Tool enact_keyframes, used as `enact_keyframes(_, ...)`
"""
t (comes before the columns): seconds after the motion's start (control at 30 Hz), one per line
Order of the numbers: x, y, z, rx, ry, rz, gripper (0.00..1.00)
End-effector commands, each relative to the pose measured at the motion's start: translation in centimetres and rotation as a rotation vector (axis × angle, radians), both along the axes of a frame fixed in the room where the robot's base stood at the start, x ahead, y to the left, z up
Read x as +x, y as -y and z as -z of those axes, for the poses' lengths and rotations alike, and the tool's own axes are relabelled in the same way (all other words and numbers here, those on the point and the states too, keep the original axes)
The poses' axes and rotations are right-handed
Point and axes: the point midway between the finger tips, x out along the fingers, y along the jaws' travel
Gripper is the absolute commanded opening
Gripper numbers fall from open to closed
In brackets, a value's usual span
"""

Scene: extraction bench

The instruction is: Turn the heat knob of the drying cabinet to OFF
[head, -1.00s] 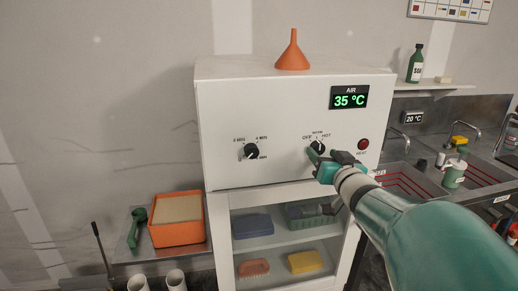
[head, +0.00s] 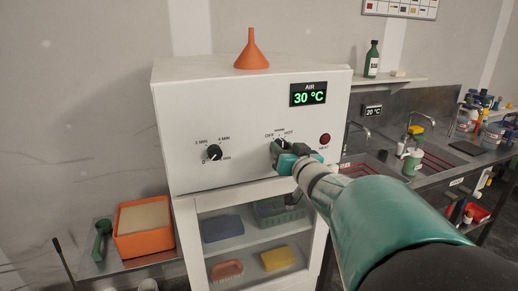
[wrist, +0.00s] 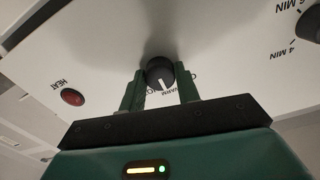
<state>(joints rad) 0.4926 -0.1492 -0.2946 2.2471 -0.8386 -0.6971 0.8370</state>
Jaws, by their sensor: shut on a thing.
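The white drying cabinet (head: 240,135) has a black heat knob (head: 281,143) on its front, with OFF at its upper left, HOT at its upper right and a small label between. In the wrist view the heat knob (wrist: 160,74) sits between my two green fingers, its white pointer line aimed down near the WARM label, which a finger partly covers. My gripper (head: 279,148) is shut on the knob; it also shows in the wrist view (wrist: 160,88). The AIR display (head: 308,95) reads 30 °C.
The timer knob (head: 213,152) is left of the heat knob, and the red HEAT lamp (head: 325,139) is right of it. An orange funnel (head: 251,52) stands on the cabinet top. A sink bench (head: 400,160) lies to the right, an orange tray (head: 144,244) at lower left.

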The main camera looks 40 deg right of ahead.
Motion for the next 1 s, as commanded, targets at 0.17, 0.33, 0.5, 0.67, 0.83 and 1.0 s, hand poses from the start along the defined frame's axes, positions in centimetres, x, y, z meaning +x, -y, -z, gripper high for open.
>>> enact_keyframes(0.17,-0.01,0.0,0.03,-0.056,-0.018,0.0,0.09)
enact_keyframes(0.33,-0.02,0.02,0.03,-0.158,-0.048,0.001,0.09)
enact_keyframes(0.5,0.01,-0.02,0.05,-0.291,-0.087,0.0,0.09)
enact_keyframes(0.67,-0.02,0.02,0.05,-0.426,-0.126,0.0,0.09)
enact_keyframes(0.83,-0.04,0.05,0.05,-0.554,-0.165,0.001,0.09)
enact_keyframes(1.0,-0.04,0.05,0.06,-0.654,-0.194,0.001,0.09)
